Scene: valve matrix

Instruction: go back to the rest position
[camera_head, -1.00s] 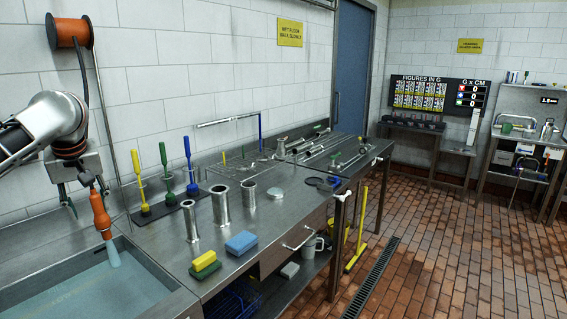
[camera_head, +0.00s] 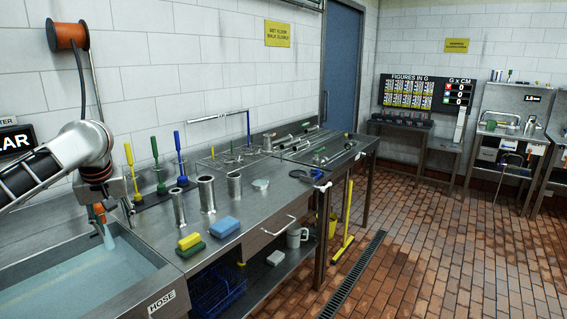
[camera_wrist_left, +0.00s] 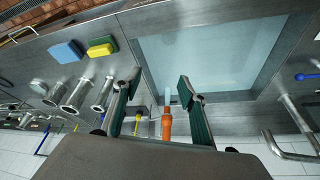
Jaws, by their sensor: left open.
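My left gripper (camera_head: 112,211) hangs over the right end of the sink in the head view, at the end of my silver and black arm. In the left wrist view the left gripper (camera_wrist_left: 161,88) has its two dark green-padded fingers spread wide. An orange hose nozzle (camera_wrist_left: 167,125) with a pale blue tip shows between the fingers in the picture, apart from both pads. In the head view the orange nozzle (camera_head: 99,213) is partly hidden by the gripper. My right gripper is not in view.
The water-filled sink (camera_head: 160,262) lies below. On the steel counter (camera_head: 262,205) stand several brushes, metal cylinders (camera_head: 207,194), a yellow-green sponge (camera_head: 191,243) and a blue sponge (camera_head: 225,226). A hose reel (camera_head: 67,31) is on the wall.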

